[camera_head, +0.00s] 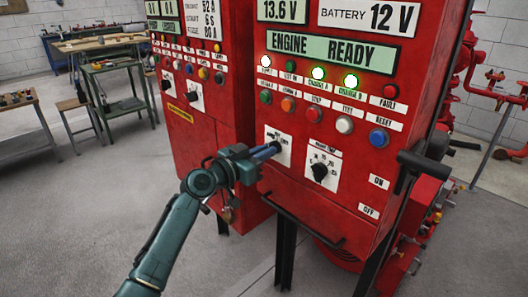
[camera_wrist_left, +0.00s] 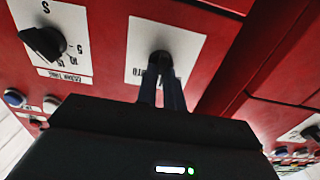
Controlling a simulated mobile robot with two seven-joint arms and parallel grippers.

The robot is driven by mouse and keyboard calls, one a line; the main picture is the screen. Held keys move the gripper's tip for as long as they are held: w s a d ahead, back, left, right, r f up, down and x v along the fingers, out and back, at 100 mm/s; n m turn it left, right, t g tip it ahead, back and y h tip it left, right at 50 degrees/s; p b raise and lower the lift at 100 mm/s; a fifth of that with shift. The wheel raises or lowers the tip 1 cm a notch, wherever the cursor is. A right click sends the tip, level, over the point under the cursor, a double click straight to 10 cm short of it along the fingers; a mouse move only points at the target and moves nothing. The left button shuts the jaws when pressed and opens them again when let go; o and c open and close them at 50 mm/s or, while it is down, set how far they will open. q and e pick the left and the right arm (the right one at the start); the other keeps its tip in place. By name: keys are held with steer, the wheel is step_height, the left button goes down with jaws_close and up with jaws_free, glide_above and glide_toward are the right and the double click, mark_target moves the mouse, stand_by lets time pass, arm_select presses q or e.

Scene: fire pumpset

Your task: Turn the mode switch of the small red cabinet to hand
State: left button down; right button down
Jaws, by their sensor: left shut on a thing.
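The red cabinet (camera_head: 362,95) with the ENGINE READY display fills the middle right of the head view. Its mode switch sits on a white plate (camera_head: 285,158), mostly hidden by my gripper. In the left wrist view the same plate (camera_wrist_left: 192,48) appears upside down, with a dark switch knob (camera_wrist_left: 160,57) at its middle. My left gripper (camera_head: 270,149) reaches the plate from the left. Its fingers (camera_wrist_left: 162,84) are shut on the knob. The knob's exact pointing direction is hidden by the fingers. My right gripper is not in view.
A second black selector knob (camera_head: 320,171) sits right of the mode switch. A black bar (camera_head: 303,221) runs below, and a black T-handle (camera_head: 425,168) stands out at right. Another red cabinet (camera_head: 196,138) stands left.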

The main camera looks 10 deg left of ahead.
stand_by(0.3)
arm_select(q)
steer(key=n+p, duration=0.1)
steer(key=n, duration=0.7)
steer(key=shift+a+n, duration=0.1)
steer(key=shift+n, duration=0.2)
steer(key=shift+f+n, duration=0.1)
steer(key=shift+n, duration=0.2)
steer(key=c, duration=1.5)
jaws_free()
steer(key=shift+a, duration=0.1)
